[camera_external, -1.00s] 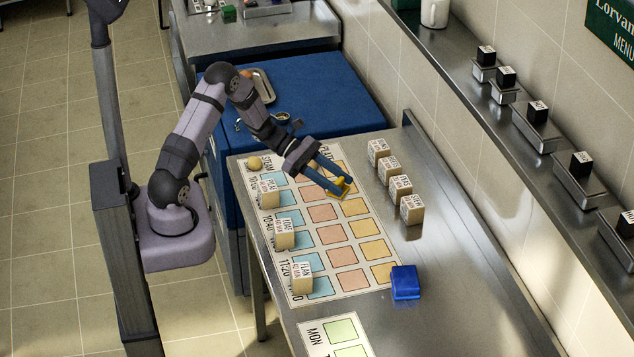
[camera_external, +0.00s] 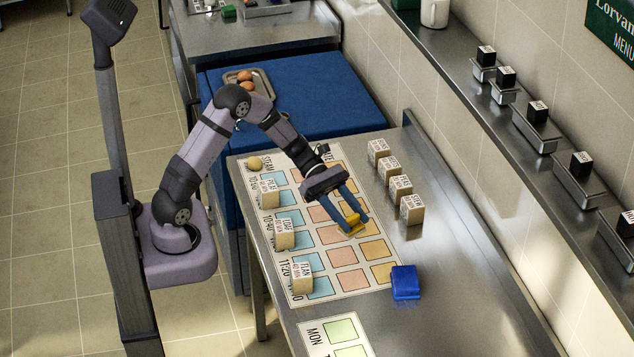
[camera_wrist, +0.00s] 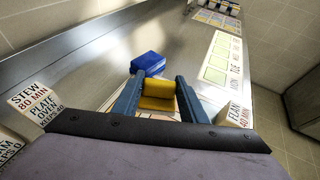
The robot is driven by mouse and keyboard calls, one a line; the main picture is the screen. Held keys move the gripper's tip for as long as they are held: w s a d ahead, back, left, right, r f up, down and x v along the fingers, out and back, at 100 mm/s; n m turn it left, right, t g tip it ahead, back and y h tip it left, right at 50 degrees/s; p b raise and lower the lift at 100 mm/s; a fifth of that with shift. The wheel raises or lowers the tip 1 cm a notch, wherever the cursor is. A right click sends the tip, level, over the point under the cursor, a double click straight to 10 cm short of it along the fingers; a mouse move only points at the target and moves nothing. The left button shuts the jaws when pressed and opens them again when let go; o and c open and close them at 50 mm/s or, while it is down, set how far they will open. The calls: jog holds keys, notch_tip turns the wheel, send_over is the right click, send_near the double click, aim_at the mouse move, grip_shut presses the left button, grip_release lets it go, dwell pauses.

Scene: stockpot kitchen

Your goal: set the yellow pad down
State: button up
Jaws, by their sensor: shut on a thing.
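The yellow pad (camera_external: 352,222) is between the blue fingers of my gripper (camera_external: 354,222), which is shut on it. In the external view the pad is over the right part of the printed chart (camera_external: 328,235), around its yellow squares; I cannot tell whether it touches the chart. In the wrist view the yellow pad (camera_wrist: 158,95) sits between the two fingertips (camera_wrist: 158,90), with its lower part near the palm.
A blue block (camera_external: 405,282) lies on the steel table beyond the pad. Several labelled cubes stand right of the chart, such as the stew cube (camera_external: 412,209), and along its left, such as the flan cube (camera_external: 302,278).

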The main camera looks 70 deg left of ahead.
jog(key=shift+f+p, duration=0.75)
jog(key=shift+f, duration=3.4)
jog(key=shift+f, duration=0.1)
jog(key=shift+f, duration=0.15)
jog(key=o, duration=1.1)
jog(key=shift+c, duration=0.2)
